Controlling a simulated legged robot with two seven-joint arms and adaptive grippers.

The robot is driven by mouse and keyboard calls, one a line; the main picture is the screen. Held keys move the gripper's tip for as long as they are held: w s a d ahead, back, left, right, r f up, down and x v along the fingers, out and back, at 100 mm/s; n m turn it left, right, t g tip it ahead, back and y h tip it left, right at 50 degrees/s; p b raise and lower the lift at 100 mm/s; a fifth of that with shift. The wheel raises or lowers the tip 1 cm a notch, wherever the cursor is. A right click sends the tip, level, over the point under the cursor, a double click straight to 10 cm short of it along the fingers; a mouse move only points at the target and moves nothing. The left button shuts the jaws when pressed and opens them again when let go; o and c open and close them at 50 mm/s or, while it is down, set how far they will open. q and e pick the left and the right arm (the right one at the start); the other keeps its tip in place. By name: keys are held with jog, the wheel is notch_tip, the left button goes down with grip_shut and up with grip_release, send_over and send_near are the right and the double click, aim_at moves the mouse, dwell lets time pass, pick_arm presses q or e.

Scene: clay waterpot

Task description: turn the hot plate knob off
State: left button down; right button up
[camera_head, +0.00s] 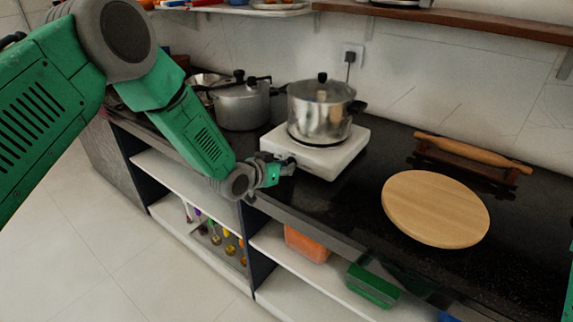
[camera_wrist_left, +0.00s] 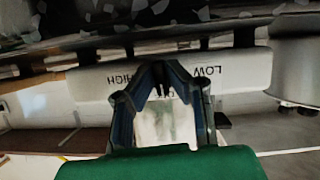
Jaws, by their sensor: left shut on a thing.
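The white hot plate (camera_head: 335,158) stands on the black counter with a steel pot on top. My left gripper (camera_head: 285,167) is at the hot plate's front face, near its left end. In the left wrist view, its two dark fingers (camera_wrist_left: 163,88) close in against the white front panel (camera_wrist_left: 235,68), between the printed words HIGH and LOW. The gripper is shut on the knob, which is mostly hidden between the fingers. The label between HIGH and LOW is largely covered, and I cannot read the knob's setting. My right gripper is not in view.
The lidded steel pot (camera_head: 320,110) sits on the hot plate. A pressure cooker (camera_head: 242,104) stands to its left. A round wooden board (camera_head: 435,208) and a rolling pin (camera_head: 472,152) on a stand are to the right. Open shelves (camera_head: 185,178) lie below the counter.

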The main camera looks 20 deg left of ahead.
pick_arm(q)
jog(key=shift+s+f+m, duration=0.15)
jog(key=shift+f+m, duration=0.1)
jog(key=shift+m, duration=0.05)
dwell(0.4)
jog(key=c, duration=1.9)
grip_release()
jog(key=shift+a+r, duration=0.1)
jog(key=shift+s+a+r, duration=0.1)
jog(key=shift+s+r, duration=0.05)
jog(key=shift+s, duration=0.1)
jog(key=v, duration=1.1)
